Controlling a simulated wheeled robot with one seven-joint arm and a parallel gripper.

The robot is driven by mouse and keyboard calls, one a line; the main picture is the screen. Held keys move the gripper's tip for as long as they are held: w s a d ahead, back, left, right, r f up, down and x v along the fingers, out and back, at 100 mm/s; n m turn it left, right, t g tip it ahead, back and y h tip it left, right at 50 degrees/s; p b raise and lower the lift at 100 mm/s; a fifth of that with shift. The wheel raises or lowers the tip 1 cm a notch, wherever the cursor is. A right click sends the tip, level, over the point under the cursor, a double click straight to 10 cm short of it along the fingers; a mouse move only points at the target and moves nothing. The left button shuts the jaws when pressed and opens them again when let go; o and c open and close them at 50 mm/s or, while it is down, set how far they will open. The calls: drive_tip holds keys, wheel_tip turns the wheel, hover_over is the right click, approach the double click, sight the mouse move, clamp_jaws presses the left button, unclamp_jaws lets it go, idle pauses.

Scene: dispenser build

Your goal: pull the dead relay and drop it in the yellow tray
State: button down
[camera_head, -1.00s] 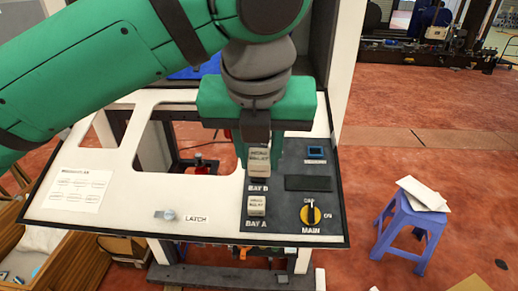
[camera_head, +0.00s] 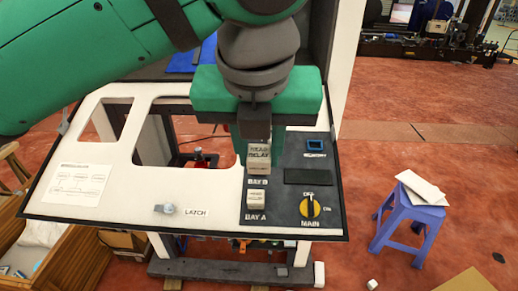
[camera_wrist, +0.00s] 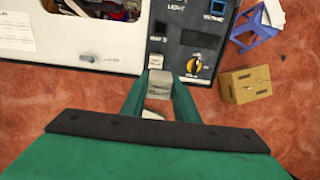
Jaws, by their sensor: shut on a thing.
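My gripper (camera_head: 257,150) is shut on a pale block labelled as a relay (camera_head: 259,157), above the BAY B label. The first word on its label looks like DEAD but is blurred. In the wrist view this held relay (camera_wrist: 160,84) sits between the green fingers. A second pale relay (camera_head: 257,198) stands in the panel just above the BAY A label, apart from my gripper. I make out no yellow tray in these views.
The white and dark panel (camera_head: 120,208) carries a LATCH knob (camera_head: 165,208) and a yellow MAIN switch (camera_head: 309,206). A blue stool (camera_head: 408,222) with white sheets stands at the right. A cardboard box (camera_wrist: 245,84) lies on the red floor. A wooden crate (camera_head: 75,250) is at the lower left.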

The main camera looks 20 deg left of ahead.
drive_tip(key=shift+r, duration=0.1)
drive_tip(key=v, duration=0.6)
drive_tip(key=shift+s+r, duration=0.2)
drive_tip(key=shift+r, duration=0.2)
idle(0.3)
idle(0.4)
